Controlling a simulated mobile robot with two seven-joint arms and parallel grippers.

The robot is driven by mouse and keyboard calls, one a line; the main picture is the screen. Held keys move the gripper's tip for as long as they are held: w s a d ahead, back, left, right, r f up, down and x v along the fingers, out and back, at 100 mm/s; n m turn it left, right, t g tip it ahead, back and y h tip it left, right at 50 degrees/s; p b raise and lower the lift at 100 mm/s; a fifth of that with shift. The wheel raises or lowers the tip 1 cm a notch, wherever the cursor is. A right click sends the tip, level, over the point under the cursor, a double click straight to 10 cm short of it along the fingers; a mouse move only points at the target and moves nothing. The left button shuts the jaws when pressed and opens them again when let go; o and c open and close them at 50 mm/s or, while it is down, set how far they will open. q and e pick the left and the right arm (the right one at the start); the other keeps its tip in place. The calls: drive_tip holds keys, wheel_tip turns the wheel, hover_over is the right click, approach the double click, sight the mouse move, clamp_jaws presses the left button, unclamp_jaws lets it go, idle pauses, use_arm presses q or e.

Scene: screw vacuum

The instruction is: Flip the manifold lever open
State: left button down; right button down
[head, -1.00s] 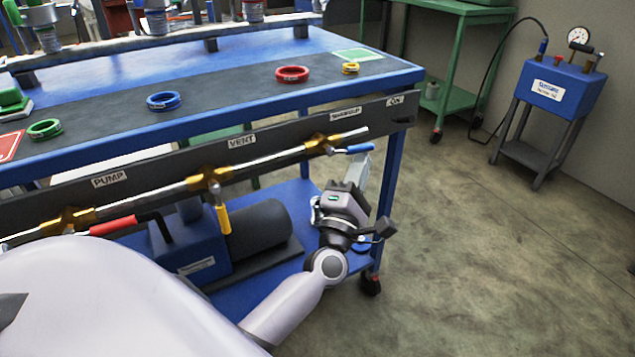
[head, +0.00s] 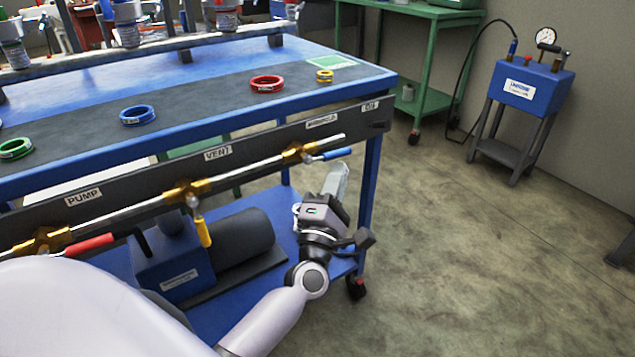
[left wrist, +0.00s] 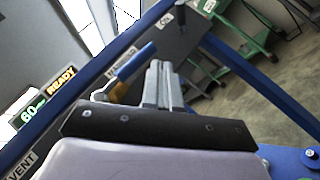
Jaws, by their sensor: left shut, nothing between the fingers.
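The manifold lever (head: 330,154) has a blue handle and sits at the right end of the pipe, under the label at the rail's right. Its handle points right, roughly along the pipe. My left gripper (head: 339,168) is shut and empty, with its fingertips just below the handle's outer end. In the left wrist view the blue lever (left wrist: 135,61) stands left of the shut fingers (left wrist: 160,66), with a gap visible between them. Whether the fingers touch it in depth, I cannot tell. My right gripper is not in view.
The red pump lever (head: 90,244) lies along the pipe; the yellow vent lever (head: 204,232) hangs down. A blue table leg (head: 370,190) stands right of my gripper. A pump (head: 235,240) sits on the lower shelf.

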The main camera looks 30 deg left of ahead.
use_arm(q)
drive_tip(key=v, duration=0.6)
drive_tip(key=shift+w, duration=0.1)
idle(0.3)
